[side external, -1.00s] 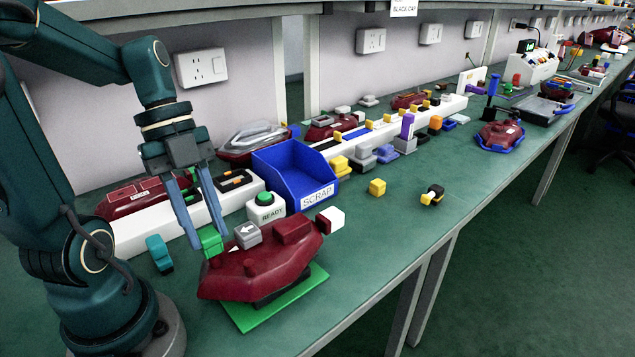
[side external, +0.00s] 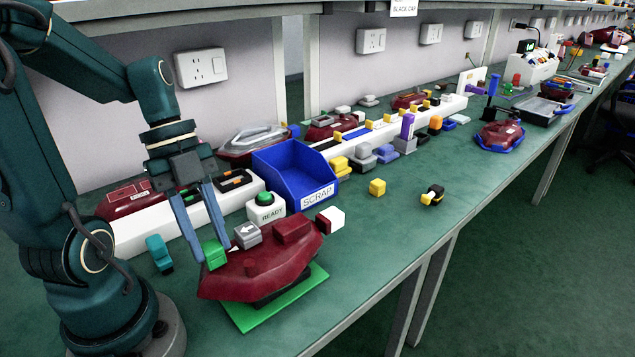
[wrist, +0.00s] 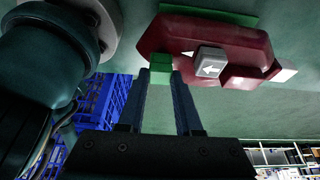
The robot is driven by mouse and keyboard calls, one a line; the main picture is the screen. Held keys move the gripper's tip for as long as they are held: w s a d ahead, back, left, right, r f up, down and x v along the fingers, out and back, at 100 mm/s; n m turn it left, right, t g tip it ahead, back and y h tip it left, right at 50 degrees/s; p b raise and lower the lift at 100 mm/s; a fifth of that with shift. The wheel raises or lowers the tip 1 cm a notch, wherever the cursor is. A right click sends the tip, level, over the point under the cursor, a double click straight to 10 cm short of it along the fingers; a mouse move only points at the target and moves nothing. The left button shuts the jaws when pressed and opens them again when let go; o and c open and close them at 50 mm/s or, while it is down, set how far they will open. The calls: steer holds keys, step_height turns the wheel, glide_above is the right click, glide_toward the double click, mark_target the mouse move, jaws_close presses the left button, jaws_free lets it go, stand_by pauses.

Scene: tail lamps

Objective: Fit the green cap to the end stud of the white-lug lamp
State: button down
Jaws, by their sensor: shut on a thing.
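The white-lug lamp (side external: 262,272) is a dark red housing on a green plate (side external: 318,284), with a white lug (side external: 331,218) at its far right end. It also shows in the wrist view (wrist: 225,40). My gripper (side external: 213,257) points down and is shut on the green cap (side external: 214,252), which also shows in the wrist view (wrist: 160,66). The cap is at the lamp's left end, where a red stud showed earlier. The cap and fingers now hide that stud. I cannot tell whether the cap is seated on it.
A READY button box (side external: 266,212) and blue SCRAP bin (side external: 290,178) stand behind. A teal block (side external: 159,253) stands left. Bench at front right is mostly clear.

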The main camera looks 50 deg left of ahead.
steer(key=c, duration=0.5)
jaws_free()
steer(key=shift+r, duration=0.1)
steer(key=shift+v, duration=2.45)
